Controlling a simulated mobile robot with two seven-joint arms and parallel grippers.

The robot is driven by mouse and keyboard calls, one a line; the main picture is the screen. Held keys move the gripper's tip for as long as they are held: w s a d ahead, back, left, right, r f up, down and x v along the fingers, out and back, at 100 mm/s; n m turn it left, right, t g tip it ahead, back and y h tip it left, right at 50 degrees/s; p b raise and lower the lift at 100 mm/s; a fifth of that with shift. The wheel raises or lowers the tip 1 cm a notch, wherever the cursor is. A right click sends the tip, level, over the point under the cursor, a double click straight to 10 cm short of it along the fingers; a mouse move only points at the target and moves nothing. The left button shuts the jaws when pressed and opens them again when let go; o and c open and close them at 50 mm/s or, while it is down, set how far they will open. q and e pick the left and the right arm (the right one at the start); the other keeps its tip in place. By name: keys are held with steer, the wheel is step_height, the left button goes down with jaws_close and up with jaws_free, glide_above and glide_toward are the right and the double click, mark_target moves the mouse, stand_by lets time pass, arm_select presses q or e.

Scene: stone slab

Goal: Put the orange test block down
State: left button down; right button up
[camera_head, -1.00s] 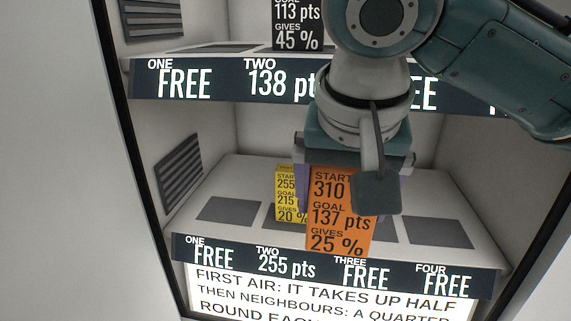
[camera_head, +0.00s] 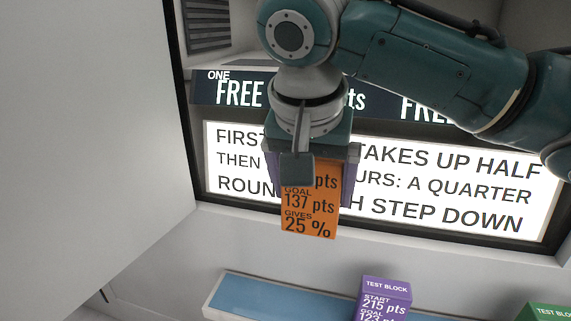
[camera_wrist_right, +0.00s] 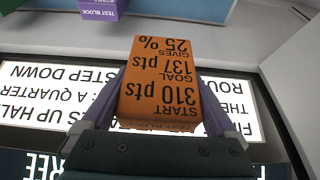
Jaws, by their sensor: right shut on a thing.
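The orange test block (camera_head: 309,211) hangs in my right gripper (camera_head: 311,178), in front of the lit text panel. Its face reads goal 137 pts and gives 25 %. In the right wrist view the same orange block (camera_wrist_right: 161,82) sits between the two purple-grey fingers of the right gripper (camera_wrist_right: 160,100), and its start reads 310 pts. Nothing shows beneath the block in contact with it. My left gripper is not in view.
A blue tray or mat (camera_head: 262,297) with a pale rim lies below. A purple test block (camera_head: 385,297) stands at it, and a green block (camera_head: 545,313) is partly cut off at lower right. The lit text panel (camera_head: 440,185) and a shelf label strip (camera_head: 225,90) are behind. A plain wall fills the left.

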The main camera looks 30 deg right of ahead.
step_height(320, 180, down, 21)
steer(key=b, duration=1.1)
steer(key=shift+w+r, duration=0.1)
steer(key=shift+r, duration=0.15)
steer(key=o, duration=1.6)
steer(key=shift+c, duration=0.2)
